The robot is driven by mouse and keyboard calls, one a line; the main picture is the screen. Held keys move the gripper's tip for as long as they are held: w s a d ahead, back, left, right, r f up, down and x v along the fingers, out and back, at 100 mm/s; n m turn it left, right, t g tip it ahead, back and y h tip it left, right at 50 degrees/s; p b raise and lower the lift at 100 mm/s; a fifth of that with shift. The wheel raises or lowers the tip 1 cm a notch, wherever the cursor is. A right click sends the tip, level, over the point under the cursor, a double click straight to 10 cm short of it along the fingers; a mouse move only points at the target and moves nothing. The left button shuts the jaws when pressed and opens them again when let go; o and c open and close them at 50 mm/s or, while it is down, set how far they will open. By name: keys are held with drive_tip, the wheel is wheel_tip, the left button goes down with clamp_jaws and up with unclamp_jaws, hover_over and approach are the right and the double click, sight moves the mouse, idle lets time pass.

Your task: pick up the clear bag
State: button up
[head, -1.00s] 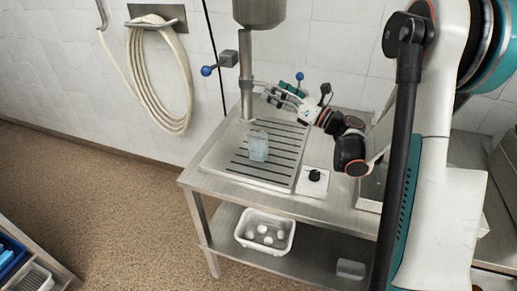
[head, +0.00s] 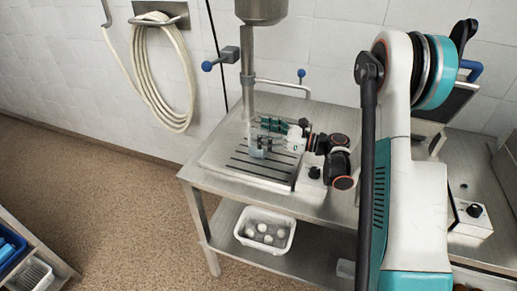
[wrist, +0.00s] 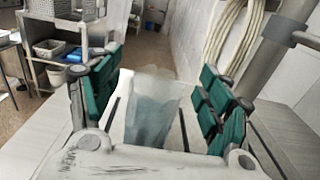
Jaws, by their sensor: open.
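The clear bag (wrist: 153,108) stands upright between the two green-padded fingers of my gripper (wrist: 152,95) in the wrist view. The bag is translucent and bluish. Gaps show between it and both finger pads, so the gripper is open around it. In the head view, the bag (head: 256,150) is on the slotted metal drain plate (head: 240,172), partly hidden behind my gripper (head: 262,138), which reaches in from the right.
A steel column (head: 247,85) rises at the back of the table, close to my gripper. A white basket (head: 264,229) with several round white items is on the lower shelf.

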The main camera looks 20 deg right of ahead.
drive_tip(key=x, duration=0.1)
drive_tip(key=b+x, duration=0.1)
drive_tip(key=x, duration=0.1)
drive_tip(key=f+b+x, duration=0.1)
drive_tip(key=x, duration=0.1)
drive_tip(key=shift+a, duration=0.1)
drive_tip(key=shift+w+a+r, duration=0.15)
drive_tip(key=shift+a, duration=0.15)
drive_tip(key=c, duration=1.7)
clamp_jaws()
